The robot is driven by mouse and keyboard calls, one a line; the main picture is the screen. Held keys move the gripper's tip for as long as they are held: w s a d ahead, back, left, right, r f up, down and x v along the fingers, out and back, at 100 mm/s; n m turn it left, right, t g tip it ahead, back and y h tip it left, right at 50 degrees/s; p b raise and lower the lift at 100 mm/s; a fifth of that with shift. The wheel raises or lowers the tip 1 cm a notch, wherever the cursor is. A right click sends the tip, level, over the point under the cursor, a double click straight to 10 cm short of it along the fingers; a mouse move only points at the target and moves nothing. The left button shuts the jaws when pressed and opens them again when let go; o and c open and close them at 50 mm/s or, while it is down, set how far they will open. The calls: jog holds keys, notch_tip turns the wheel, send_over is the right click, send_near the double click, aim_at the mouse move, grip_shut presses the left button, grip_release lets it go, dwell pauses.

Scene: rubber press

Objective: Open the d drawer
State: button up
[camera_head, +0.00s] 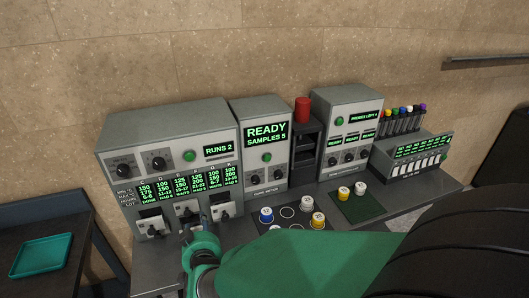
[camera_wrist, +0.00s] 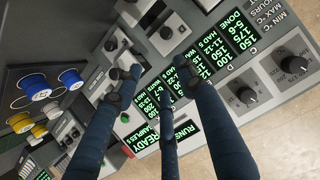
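A grey cabinet (camera_head: 168,140) at the left of the bench has green columns of readings, one headed D, above a row of small white-fronted drawers. One drawer front (camera_head: 150,224) is at the left, another (camera_head: 187,210) in the middle and a third (camera_head: 223,209) at the right. Their letters are too small to read, so I cannot tell which is D. My gripper (camera_head: 193,236) is just below and in front of the middle front, partly hidden by my green wrist. In the wrist view my gripper's dark fingers (camera_wrist: 158,76) are spread apart before the cabinet face, with nothing seen between them. Contact with a drawer cannot be told.
Pots with blue, yellow and white lids (camera_head: 266,215) stand on the bench right of my gripper. A dark green mat (camera_head: 358,208) lies farther right. A red cylinder (camera_head: 302,109) tops a black rack. A teal tray (camera_head: 41,255) lies on the left side table.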

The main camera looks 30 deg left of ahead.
aim_at(188, 214)
jog(key=s+a+f, duration=0.2)
jog(key=shift+s, duration=0.4)
jog(key=shift+w+a+f, duration=0.1)
jog(key=shift+b+x, duration=1)
jog(key=shift+x, duration=5.8)
grip_shut()
